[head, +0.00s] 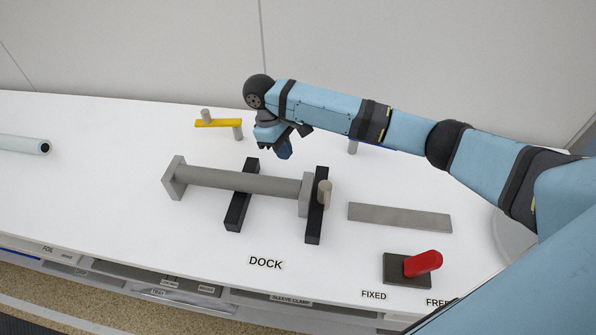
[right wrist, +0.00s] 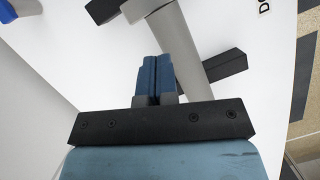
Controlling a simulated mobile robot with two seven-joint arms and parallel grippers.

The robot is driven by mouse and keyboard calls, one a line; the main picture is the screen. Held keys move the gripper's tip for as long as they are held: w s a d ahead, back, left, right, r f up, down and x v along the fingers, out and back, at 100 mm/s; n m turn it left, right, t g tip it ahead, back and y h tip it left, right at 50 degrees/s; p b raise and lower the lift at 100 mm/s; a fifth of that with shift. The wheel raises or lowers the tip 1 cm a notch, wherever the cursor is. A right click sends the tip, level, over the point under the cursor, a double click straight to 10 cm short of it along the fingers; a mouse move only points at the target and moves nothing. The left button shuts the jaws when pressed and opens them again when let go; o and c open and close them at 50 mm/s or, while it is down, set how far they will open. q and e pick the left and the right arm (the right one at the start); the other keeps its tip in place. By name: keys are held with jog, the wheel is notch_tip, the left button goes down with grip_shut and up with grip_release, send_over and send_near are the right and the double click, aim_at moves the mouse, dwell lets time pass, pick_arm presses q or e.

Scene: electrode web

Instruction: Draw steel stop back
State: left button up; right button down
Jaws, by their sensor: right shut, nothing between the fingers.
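My right gripper (head: 284,152) is shut and empty, just behind the grey roller (head: 240,181). Its blue fingers are pressed together in the right wrist view (right wrist: 157,68), with the roller (right wrist: 178,45) beside and beyond them. The roller has square grey end plates and lies across two black rails (head: 238,205) by the DOCK label. A short grey peg (head: 325,194) stands at the right-hand rail (head: 316,212). I cannot tell for sure which part is the steel stop. My left gripper is not in view.
A red lever (head: 424,262) on a dark base stands near the front, by the FIXED and FREE labels. A flat grey bar (head: 400,217) lies at the right. A yellow bar (head: 217,123) with posts is at the back. A pale tube (head: 20,144) is at the left.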

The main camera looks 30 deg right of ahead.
aim_at(312, 183)
jog(key=shift+h, duration=0.3)
jog(key=x, duration=0.3)
jog(key=d+x, duration=0.1)
jog(key=x, duration=0.4)
jog(key=shift+d+f+p, duration=0.1)
jog(key=shift+d+p, duration=0.2)
jog(key=shift+d, duration=0.1)
jog(key=shift+s+d+p, duration=0.2)
jog(key=shift+s+d, duration=0.3)
jog(key=shift+s, duration=0.25)
jog(key=shift+s+d+p, duration=0.2)
jog(key=shift+s+d, duration=0.3)
jog(key=shift+s, duration=0.25)
